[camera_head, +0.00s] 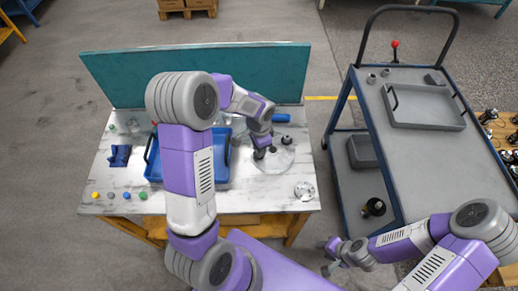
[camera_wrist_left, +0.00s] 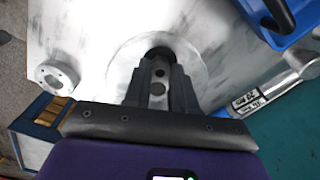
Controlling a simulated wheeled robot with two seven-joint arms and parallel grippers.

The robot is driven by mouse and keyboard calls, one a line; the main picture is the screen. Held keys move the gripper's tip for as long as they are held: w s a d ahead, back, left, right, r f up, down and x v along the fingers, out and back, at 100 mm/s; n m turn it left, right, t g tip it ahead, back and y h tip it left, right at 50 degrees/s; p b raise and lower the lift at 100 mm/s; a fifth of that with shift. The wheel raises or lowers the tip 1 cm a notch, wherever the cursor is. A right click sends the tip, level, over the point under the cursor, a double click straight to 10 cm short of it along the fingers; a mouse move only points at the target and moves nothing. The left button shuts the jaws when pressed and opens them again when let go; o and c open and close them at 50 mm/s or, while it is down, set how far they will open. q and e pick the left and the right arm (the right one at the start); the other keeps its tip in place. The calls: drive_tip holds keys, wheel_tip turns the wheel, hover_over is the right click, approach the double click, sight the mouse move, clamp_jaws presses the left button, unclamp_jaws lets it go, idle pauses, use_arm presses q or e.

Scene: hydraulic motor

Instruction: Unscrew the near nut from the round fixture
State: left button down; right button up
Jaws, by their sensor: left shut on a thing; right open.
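The round fixture (camera_head: 283,161) is a pale disc on the right part of the white table; it also shows in the left wrist view (camera_wrist_left: 203,72). Small dark pieces stand on it in the head view. My left gripper (camera_head: 262,153) is over the fixture, pointing down. In the left wrist view its fingers (camera_wrist_left: 160,75) are shut around a dark nut (camera_wrist_left: 160,51), which the fingertips mostly hide. I cannot tell whether the nut still touches its stud. My right gripper (camera_head: 334,257) is open and empty, off the table's front right, low beside the cart.
A blue tray (camera_head: 222,181) lies left of the fixture, partly behind my left arm. A silver flange (camera_head: 304,190) sits at the table's front right. A grey cart (camera_head: 425,150) with a tray stands right.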

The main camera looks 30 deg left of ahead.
use_arm(q)
drive_tip(key=shift+n, duration=1)
drive_tip(key=n+b, duration=0.1)
drive_tip(key=n, duration=0.2)
drive_tip(key=shift+n, duration=0.3)
drive_tip(key=shift+r, duration=0.1)
drive_tip(key=shift+r+p, duration=1.75)
drive_tip(key=shift+r, duration=0.3)
drive_tip(key=shift+f, duration=0.1)
